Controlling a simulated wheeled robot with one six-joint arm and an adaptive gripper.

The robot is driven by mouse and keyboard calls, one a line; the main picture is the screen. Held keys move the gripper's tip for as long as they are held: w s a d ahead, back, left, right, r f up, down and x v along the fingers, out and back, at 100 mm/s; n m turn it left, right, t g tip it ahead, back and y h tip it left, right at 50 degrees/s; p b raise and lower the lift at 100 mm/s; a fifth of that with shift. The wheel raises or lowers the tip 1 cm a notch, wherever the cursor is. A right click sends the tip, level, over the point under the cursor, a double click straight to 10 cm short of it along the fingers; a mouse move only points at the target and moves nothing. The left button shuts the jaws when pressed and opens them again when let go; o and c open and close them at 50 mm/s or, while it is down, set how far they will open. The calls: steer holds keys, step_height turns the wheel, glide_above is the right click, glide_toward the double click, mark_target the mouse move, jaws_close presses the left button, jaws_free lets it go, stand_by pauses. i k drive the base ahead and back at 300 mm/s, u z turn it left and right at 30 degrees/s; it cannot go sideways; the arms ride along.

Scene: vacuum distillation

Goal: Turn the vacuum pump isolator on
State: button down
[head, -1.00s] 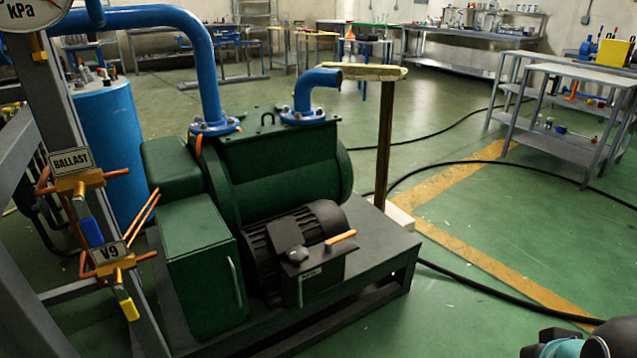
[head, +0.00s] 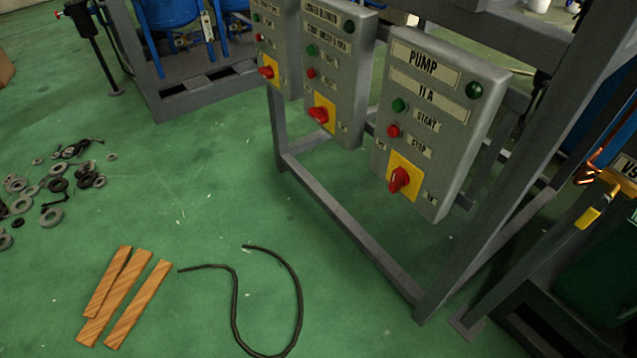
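The pump control panel (head: 440,115) is a grey box labelled PUMP 11A, mounted on a steel frame at the right of the head view. Its isolator (head: 399,180) is a red rotary handle on a yellow square plate low on the panel. The handle stands roughly upright, slightly tilted. Above it are a green start button (head: 399,104), a red stop button (head: 393,131) and a dark green lamp (head: 474,90). My gripper is not in view.
Two similar panels (head: 338,75) with red handles hang to the left. The frame's lower rail (head: 350,238) runs near the floor. Wooden planks (head: 125,297), a black cable (head: 297,290) and scattered rings (head: 55,185) lie on the green floor. A yellow-handled valve (head: 588,217) is at right.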

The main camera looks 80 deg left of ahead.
mark_target(400, 178)
steer(key=u, duration=3.45)
steer(key=k, duration=0.6)
steer(key=u, duration=0.3)
